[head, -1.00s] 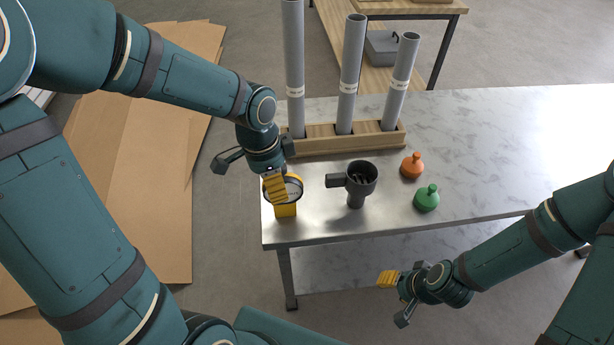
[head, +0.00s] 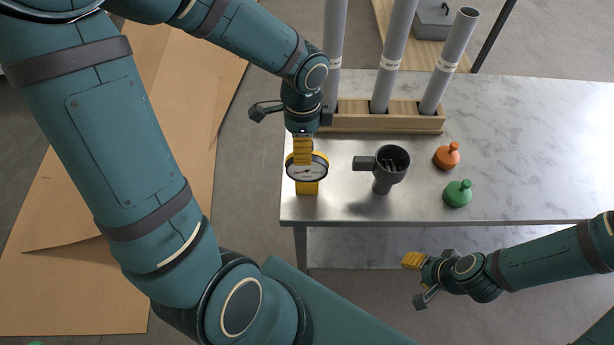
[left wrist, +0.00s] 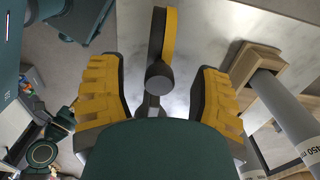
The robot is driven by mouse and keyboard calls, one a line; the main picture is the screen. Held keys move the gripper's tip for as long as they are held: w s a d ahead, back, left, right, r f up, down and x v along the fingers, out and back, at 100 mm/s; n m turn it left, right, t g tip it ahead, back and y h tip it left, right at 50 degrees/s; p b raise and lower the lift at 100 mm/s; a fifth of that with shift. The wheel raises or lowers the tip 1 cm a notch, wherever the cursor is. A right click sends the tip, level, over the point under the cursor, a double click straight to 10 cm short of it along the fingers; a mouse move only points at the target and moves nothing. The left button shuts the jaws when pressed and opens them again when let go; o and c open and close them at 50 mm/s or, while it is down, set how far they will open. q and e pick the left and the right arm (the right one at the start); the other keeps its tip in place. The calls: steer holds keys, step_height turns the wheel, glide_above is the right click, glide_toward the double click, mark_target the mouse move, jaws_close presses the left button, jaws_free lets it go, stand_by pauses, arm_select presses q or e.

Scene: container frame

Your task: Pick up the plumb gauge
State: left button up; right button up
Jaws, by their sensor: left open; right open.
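The plumb gauge (head: 307,170) stands upright near the left front corner of the table. In the left wrist view the gauge (left wrist: 168,50) shows edge-on between the two spread yellow fingers of my left gripper (left wrist: 160,95); I see no contact. My right gripper (head: 413,278) is open and empty, in front of the table's front edge.
A dark grey pipe fitting (head: 388,170) stands right of the gauge. An orange plug (head: 447,155) and a green plug (head: 458,193) sit further right. A wooden rack (head: 350,117) with three grey pipes stands behind. The table's right part (head: 550,150) is clear.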

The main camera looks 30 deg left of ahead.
mark_target(307, 169)
arm_select(q)
steer(key=shift+w+d+f+b, duration=0.2)
steer(key=shift+f+b, duration=0.25)
steer(key=shift+f, duration=0.9)
steer(key=shift+w+d+f+b, duration=0.15)
steer(key=shift+f+b, duration=0.25)
steer(key=shift+f, duration=0.95)
steer(key=shift+s, duration=0.15)
steer(key=shift+r, duration=0.1)
jaws_close()
